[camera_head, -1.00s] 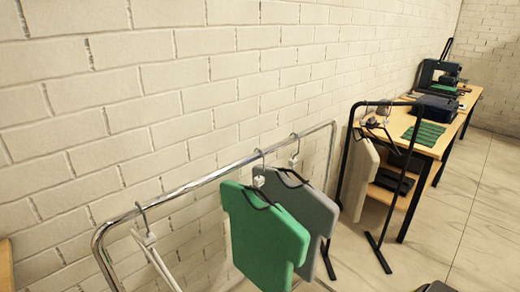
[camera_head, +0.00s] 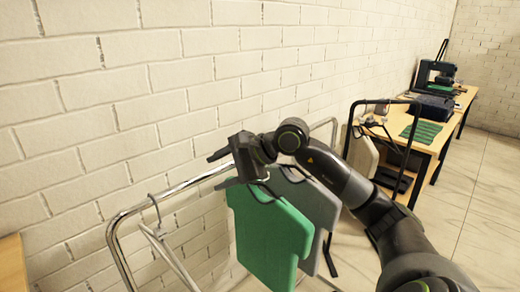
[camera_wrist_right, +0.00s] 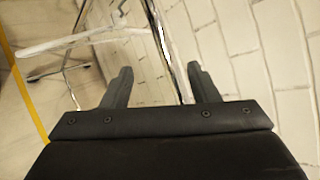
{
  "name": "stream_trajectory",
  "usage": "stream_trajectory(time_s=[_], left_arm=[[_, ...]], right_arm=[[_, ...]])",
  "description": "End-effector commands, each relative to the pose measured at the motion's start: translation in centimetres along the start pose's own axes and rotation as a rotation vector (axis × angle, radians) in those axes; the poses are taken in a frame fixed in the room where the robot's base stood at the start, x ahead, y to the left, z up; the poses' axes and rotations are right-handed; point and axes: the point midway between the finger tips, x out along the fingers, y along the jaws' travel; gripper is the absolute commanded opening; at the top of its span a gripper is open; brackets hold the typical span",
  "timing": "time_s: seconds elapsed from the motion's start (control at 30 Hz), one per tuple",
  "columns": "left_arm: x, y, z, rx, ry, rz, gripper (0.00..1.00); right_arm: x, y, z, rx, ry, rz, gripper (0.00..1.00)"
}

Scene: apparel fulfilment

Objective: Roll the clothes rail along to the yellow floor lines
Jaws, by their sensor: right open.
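The chrome clothes rail (camera_head: 150,202) stands along the brick wall. A green shirt (camera_head: 268,240) and a grey shirt (camera_head: 318,208) hang from it, with an empty white hanger (camera_head: 165,245) near its left end. My right gripper (camera_head: 218,170) is open at the top bar, left of the shirts. In the right wrist view the bar (camera_wrist_right: 161,40) runs down between the open fingers (camera_wrist_right: 159,68), nearer the right finger. A yellow floor line (camera_wrist_right: 22,80) shows at the left of that view. My left gripper is not in view.
A black rack (camera_head: 385,101) with a pale garment stands beyond the rail's far end. A wooden edge (camera_head: 12,265) is at lower left. Pale floor at right is clear.

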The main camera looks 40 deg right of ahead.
Motion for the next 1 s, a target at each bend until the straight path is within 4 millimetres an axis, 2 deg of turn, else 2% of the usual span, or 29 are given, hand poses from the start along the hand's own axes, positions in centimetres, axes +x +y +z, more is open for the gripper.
stream_trajectory(time_s=[0.03,0.2,0.3,0.4,0.57,0.87,1.0], left_arm=[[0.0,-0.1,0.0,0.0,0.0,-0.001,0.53],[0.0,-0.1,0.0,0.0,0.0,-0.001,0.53],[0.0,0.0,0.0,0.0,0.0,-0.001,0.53],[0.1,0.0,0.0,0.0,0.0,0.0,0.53],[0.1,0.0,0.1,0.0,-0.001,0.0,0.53],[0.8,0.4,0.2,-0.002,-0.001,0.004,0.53],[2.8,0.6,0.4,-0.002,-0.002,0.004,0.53]], right_arm=[[-1.4,-1.2,-1.2,-0.077,0.105,0.009,0.55],[-5.3,-3.5,-4.5,-0.217,0.369,0.049,0.55],[-6.8,-4.2,-5.5,-0.248,0.451,0.062,0.55],[-7.1,-4.5,-6.0,-0.259,0.482,0.07,0.55],[-5.7,-4.4,-6.7,-0.257,0.482,0.071,0.55],[-0.9,-4.2,-9.2,-0.255,0.479,0.073,0.55],[1.4,-4.0,-10.5,-0.255,0.48,0.071,0.55]])
